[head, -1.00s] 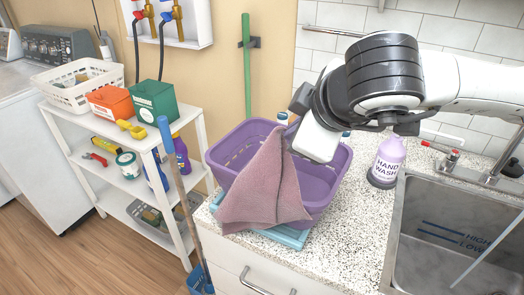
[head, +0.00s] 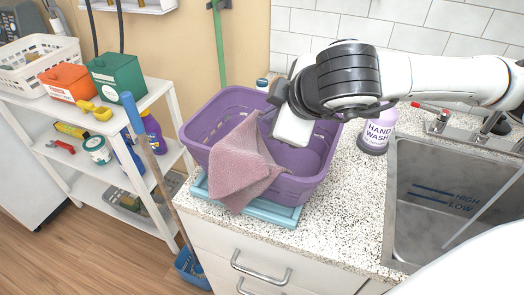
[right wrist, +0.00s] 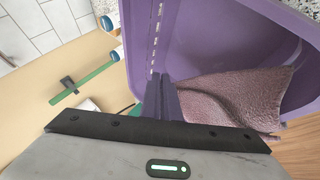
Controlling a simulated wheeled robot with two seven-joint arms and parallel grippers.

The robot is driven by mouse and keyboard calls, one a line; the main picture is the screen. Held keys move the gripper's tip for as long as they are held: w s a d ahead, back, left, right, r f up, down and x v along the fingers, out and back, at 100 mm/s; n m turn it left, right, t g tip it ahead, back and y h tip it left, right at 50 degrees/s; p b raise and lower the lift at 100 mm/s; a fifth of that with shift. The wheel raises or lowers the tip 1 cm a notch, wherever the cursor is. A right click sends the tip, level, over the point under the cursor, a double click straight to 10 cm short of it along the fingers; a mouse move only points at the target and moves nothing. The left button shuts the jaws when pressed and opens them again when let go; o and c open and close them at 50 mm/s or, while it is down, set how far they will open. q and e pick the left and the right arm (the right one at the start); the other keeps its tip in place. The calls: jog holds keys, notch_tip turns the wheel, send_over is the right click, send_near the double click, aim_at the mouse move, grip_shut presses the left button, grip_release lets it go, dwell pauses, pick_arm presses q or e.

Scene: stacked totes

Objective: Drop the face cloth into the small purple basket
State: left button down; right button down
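The face cloth (head: 238,170) is a dusty pink textured cloth. In the head view it hangs in a peak over the near wall of the purple basket (head: 312,185), its lower part outside the rim. My right gripper (head: 263,116) is above the basket at the cloth's top corner. In the right wrist view my right gripper's fingers (right wrist: 162,88) are together, with the cloth (right wrist: 230,95) running out to the right from them, so they look shut on it. The pinch itself is mostly hidden. My left gripper is not in view.
The basket stands on a light blue tray (head: 272,212) on the speckled counter (head: 345,215). A hand wash bottle (head: 377,133) and a steel sink (head: 435,190) are to the right. A white shelf (head: 150,95) with several containers and a blue-handled pole (head: 150,160) are to the left.

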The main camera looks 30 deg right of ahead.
jog(key=shift+f, duration=0.2)
jog(key=c, duration=1.9)
grip_release()
jog(key=shift+c, duration=0.2)
jog(key=shift+o, duration=0.4)
jog(key=o, duration=0.5)
jog(key=shift+o, duration=0.3)
jog(key=o, duration=0.7)
jog(key=shift+c, duration=0.2)
